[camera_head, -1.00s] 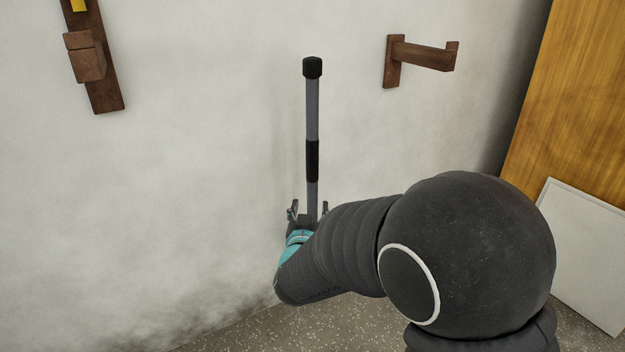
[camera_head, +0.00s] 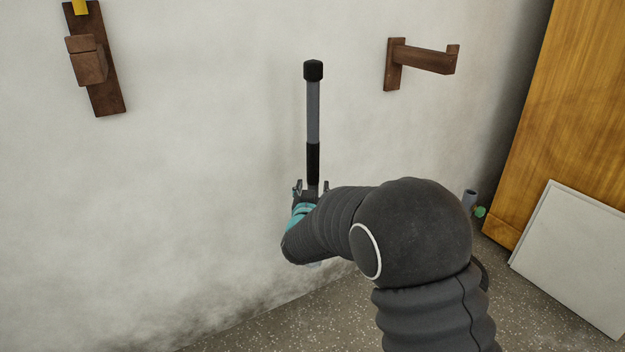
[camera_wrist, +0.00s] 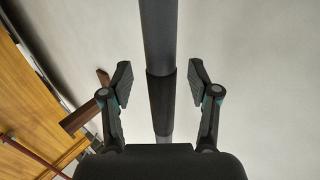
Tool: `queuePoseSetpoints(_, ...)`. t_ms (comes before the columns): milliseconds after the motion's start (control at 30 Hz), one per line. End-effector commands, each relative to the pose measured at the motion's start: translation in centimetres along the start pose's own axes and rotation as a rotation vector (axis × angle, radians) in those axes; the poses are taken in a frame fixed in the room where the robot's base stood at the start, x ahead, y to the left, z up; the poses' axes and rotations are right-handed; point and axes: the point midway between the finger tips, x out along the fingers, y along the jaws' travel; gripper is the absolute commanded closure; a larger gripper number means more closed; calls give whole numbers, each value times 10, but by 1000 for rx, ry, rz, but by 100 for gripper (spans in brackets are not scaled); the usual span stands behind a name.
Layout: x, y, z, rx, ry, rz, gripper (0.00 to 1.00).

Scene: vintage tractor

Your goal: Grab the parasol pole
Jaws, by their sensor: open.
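The parasol pole (camera_head: 313,112) stands upright against the white wall, grey with a black cap on top and a black sleeve lower down. Its lower part is hidden behind my arm in the head view. My gripper (camera_head: 312,187) is open at the pole, just below or at the black sleeve. In the wrist view the pole (camera_wrist: 159,35) runs between the two open fingers of my gripper (camera_wrist: 160,83), with a gap on each side. The black sleeve lies between the fingertips. I cannot tell how far the pole sits in depth between them.
A wooden wall bracket (camera_head: 425,58) is to the right of the pole, another (camera_head: 95,60) at upper left. An orange wooden panel (camera_head: 560,110) and a white board (camera_head: 575,260) stand at the right. A small pipe with a green part (camera_head: 470,199) shows beyond my arm. Speckled floor lies below.

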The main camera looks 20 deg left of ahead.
Motion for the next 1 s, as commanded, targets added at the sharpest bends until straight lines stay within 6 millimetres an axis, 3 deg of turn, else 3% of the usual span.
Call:
queuePoseSetpoints(200,24,-1,0,1,1,-1,39)
queuePoseSetpoints(467,26,0,0,0,0,-1,39)
queuePoseSetpoints(700,26,0,0,0,0,-1,97)
queuePoseSetpoints(1000,26,0,-2,1,2,-1,100)
